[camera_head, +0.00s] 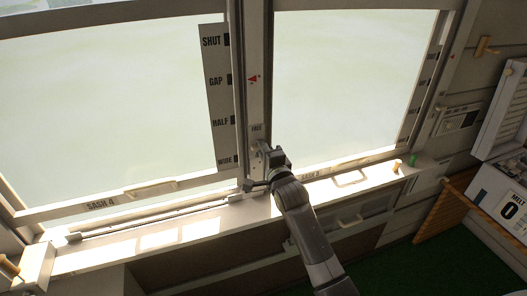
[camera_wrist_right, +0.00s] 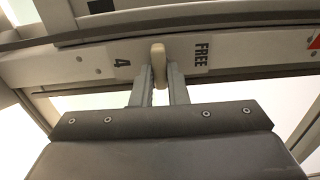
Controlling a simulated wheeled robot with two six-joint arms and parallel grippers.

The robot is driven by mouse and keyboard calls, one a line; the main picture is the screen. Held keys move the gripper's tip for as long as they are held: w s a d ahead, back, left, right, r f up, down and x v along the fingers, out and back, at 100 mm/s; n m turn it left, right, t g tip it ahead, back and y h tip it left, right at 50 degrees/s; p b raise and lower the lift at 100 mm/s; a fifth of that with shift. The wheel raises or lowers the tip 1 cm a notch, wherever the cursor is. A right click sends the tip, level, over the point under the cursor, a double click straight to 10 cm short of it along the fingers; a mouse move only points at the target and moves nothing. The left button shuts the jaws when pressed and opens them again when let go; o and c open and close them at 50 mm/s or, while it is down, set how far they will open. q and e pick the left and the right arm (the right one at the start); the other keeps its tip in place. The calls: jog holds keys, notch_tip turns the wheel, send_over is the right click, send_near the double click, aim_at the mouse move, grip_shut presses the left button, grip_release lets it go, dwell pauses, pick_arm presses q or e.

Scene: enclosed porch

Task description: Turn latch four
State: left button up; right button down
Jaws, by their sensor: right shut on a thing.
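Latch four is a small cream lever (camera_wrist_right: 158,62) on the grey frame in the right wrist view, between a "4" label (camera_wrist_right: 121,62) and a "FREE" label (camera_wrist_right: 202,52). My right gripper (camera_wrist_right: 159,88) is shut on the lever, with one finger on each side of it. In the head view my right gripper (camera_head: 262,168) is at the lower part of the middle post (camera_head: 256,95), below its "FREE" label, and hides most of the latch. Sash 4 (camera_head: 100,204) is the left window, with a pale handle (camera_head: 150,189) on its lower rail. My left gripper is not in view.
A scale strip (camera_head: 216,100) marked SHUT, GAP, HALF and WIDE stands left of the post, near a red arrow mark (camera_head: 253,79). A sill (camera_head: 180,234) runs underneath. A wooden slatted piece (camera_head: 442,208) stands at right.

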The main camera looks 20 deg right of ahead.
jog(key=c, duration=1.4)
grip_release()
jog(key=shift+c, duration=0.2)
jog(key=shift+s, duration=0.1)
jog(key=s+b, duration=0.3)
jog(key=s, duration=1.4)
jog(key=shift+s+d+b, duration=0.15)
jog(key=shift+d+b, duration=0.2)
